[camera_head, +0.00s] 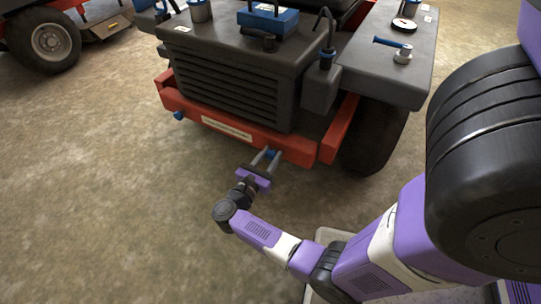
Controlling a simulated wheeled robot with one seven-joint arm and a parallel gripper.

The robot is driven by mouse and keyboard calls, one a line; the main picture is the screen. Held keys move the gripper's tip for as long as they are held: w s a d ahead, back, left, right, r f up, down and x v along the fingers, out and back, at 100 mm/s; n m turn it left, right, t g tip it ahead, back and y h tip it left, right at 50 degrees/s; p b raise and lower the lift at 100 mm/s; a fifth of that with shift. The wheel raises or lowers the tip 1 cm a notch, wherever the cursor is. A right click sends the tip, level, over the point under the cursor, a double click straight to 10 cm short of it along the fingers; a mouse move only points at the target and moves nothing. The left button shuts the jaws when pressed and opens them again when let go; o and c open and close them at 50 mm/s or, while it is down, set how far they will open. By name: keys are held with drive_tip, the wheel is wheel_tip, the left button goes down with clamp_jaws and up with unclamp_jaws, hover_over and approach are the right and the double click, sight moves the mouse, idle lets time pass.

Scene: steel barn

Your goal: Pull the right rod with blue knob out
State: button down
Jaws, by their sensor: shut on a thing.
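A red machine with a dark grilled rear stands ahead of me, with a red bumper (222,122) across it. The blue knob (271,153) of the right rod is at the lower right part of the bumper, between my gripper's fingertips. My gripper (268,157) is shut on this knob, reaching up to it from below in the picture. The rod itself is mostly hidden by the fingers and bumper. A second blue knob (178,115) sticks out at the bumper's left end, apart from my gripper.
A black wheel (374,138) stands right of the bumper. A blue box (268,20) and a blue-handled lever (392,43) sit on top of the machine. Another red vehicle (42,40) is at the upper left. The floor (90,190) at left is clear.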

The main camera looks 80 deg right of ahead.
idle(0.3)
drive_tip(key=shift+v, duration=1.95)
drive_tip(key=c, duration=1)
unclamp_jaws()
drive_tip(key=shift+a, duration=0.1)
approach(269, 158)
drive_tip(key=shift+w+a+p, duration=0.15)
drive_tip(key=shift+a+p, duration=0.2)
drive_tip(key=shift+a, duration=0.05)
